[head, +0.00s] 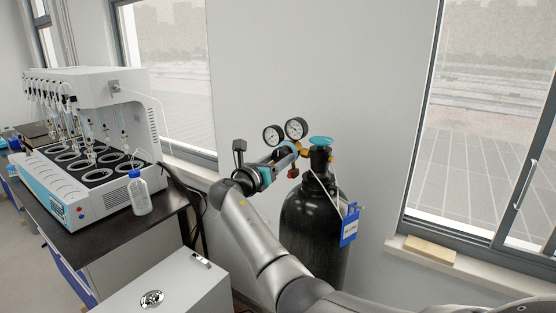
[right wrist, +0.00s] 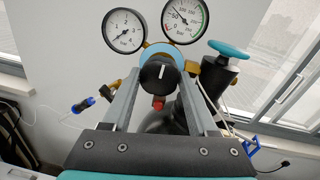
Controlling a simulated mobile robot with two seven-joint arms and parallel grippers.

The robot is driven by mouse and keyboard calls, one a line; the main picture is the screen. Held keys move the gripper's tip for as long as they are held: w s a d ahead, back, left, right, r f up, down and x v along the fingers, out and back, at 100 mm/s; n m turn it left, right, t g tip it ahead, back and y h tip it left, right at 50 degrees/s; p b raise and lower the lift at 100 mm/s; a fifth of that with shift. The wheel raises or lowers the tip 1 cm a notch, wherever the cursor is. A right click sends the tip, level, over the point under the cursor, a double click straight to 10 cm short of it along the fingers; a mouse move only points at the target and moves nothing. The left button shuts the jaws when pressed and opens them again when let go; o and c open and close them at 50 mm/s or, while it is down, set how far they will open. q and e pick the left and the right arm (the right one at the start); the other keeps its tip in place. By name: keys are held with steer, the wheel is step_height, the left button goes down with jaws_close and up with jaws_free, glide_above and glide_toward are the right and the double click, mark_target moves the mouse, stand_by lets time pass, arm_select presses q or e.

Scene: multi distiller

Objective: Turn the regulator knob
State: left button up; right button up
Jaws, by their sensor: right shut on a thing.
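The black regulator knob (right wrist: 157,74) with a white pointer mark shows in the middle of the right wrist view. The pointer mark stands about upright. My right gripper (right wrist: 160,84) has its two fingers on either side of the knob and is shut on it. In the head view my right gripper (head: 291,152) reaches the regulator from the left and hides the knob. Two round gauges (right wrist: 122,30) (right wrist: 184,20) sit above the knob. The regulator is on a black gas cylinder (head: 316,222) with a teal valve wheel (head: 321,141). My left gripper is not in view.
A white distiller (head: 103,150) and a clear bottle with a blue cap (head: 139,192) stand on the dark bench at left. A blue tag (head: 349,227) hangs on the cylinder. A wall and windows are close behind. A grey-white cabinet (head: 180,285) stands in front.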

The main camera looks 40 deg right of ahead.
steer(key=c, duration=0.4)
